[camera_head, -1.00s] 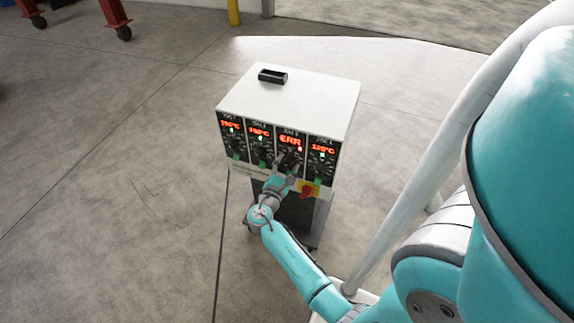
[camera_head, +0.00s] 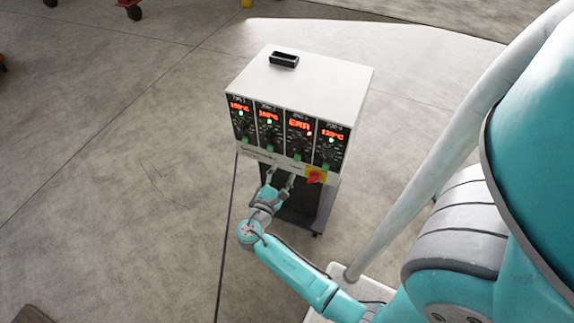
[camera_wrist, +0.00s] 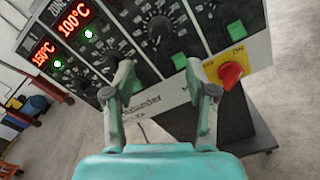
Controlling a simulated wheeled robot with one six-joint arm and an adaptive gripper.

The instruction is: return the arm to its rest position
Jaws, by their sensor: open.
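My gripper (camera_head: 281,178) is in front of the lower front edge of a white control cabinet (camera_head: 310,80). In the wrist view my gripper (camera_wrist: 167,85) has its two fingers spread apart, with nothing between them. The cabinet's front panel (camera_wrist: 150,50) shows behind the fingers. My arm reaches in from the lower right in the head view, bent at the elbow. The panel carries several zones with dials and red displays. One display (camera_head: 299,124) reads ERR in the head view. A red rotary switch (camera_wrist: 231,74) on a yellow plate is close to the right finger in the wrist view.
A small black tray (camera_head: 284,59) lies on top of the cabinet. The cabinet stands on a dark wheeled frame (camera_head: 322,212). The concrete floor (camera_head: 130,180) to the left is clear. Red wheeled equipment (camera_head: 128,5) stands at the top left.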

